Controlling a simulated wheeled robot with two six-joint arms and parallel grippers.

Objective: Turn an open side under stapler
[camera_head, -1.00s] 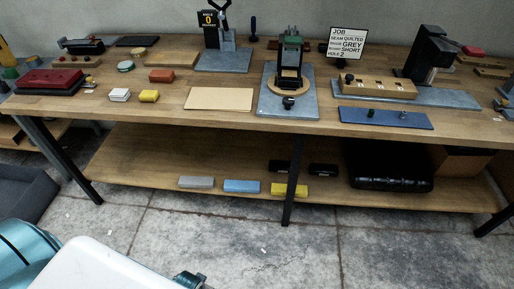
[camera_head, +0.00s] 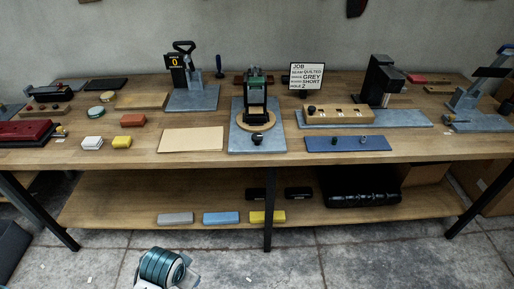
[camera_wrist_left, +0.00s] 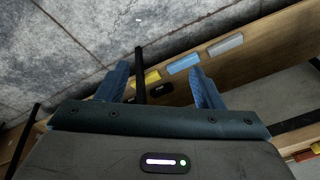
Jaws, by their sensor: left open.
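A black upright device with a green top (camera_head: 256,79) stands at the middle of the bench; I take it to be the stapler. A round wooden disc (camera_head: 268,123) lies at its base, on a grey metal plate (camera_head: 241,143). A black knob (camera_head: 257,139) is at the disc's front. An open side of a workpiece cannot be made out there. My left gripper (camera_wrist_left: 160,67) is open and empty in the left wrist view, its two blue fingers apart, facing the floor and lower shelf. It is away from the device. My right gripper is not in view.
The bench (camera_head: 200,157) holds a tan board (camera_head: 192,139) left of the device, and a blue mat (camera_head: 347,144) and wooden block (camera_head: 339,113) to the right. A job card (camera_head: 307,76) stands behind. Bench legs (camera_head: 268,222) and a lower shelf (camera_head: 130,205) with coloured bars are below.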

